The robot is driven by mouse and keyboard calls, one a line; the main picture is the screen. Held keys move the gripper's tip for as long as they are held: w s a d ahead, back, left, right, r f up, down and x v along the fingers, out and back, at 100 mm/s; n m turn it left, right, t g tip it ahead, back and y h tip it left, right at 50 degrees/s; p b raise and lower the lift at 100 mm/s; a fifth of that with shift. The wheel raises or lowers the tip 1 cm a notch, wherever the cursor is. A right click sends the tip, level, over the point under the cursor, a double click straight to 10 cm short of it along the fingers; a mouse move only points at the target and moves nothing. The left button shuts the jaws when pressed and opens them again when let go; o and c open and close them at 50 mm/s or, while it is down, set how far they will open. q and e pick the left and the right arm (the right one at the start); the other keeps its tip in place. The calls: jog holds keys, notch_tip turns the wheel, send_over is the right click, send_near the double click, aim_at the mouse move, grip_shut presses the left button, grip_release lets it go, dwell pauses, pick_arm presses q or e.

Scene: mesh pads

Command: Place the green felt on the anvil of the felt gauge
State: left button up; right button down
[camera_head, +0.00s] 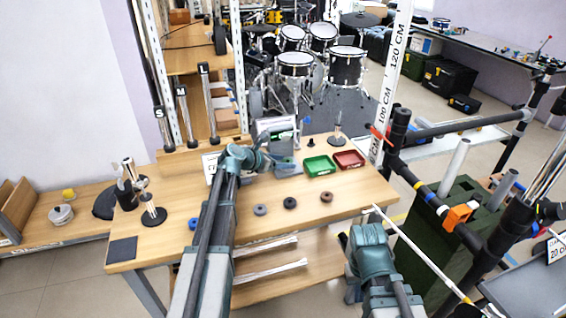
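My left arm reaches across the wooden table, and its gripper (264,160) is at the back middle, in front of a grey upright device (278,132) that may be the felt gauge. The fingertips are small and partly hidden, so I cannot tell whether they are open or hold anything. I cannot make out the green felt or the anvil; the arm and gripper cover part of the device. My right gripper (368,240) is low, off the table's front right corner, and its fingers are not clear.
On the table (225,258) lie a blue ring (193,223), a grey ring (260,210), a black ring (290,203) and a brown ring (326,196). A green tray (319,165) and a red tray (348,159) are at the back right. Metal stands (152,212) occupy the left.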

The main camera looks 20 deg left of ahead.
pick_arm(q)
jog(key=shift+o, duration=0.5)
jog(key=shift+r, duration=0.1)
jog(key=shift+r, duration=0.2)
jog(key=p+v, duration=0.6)
jog(key=v, duration=0.6)
jog(key=shift+f, duration=0.2)
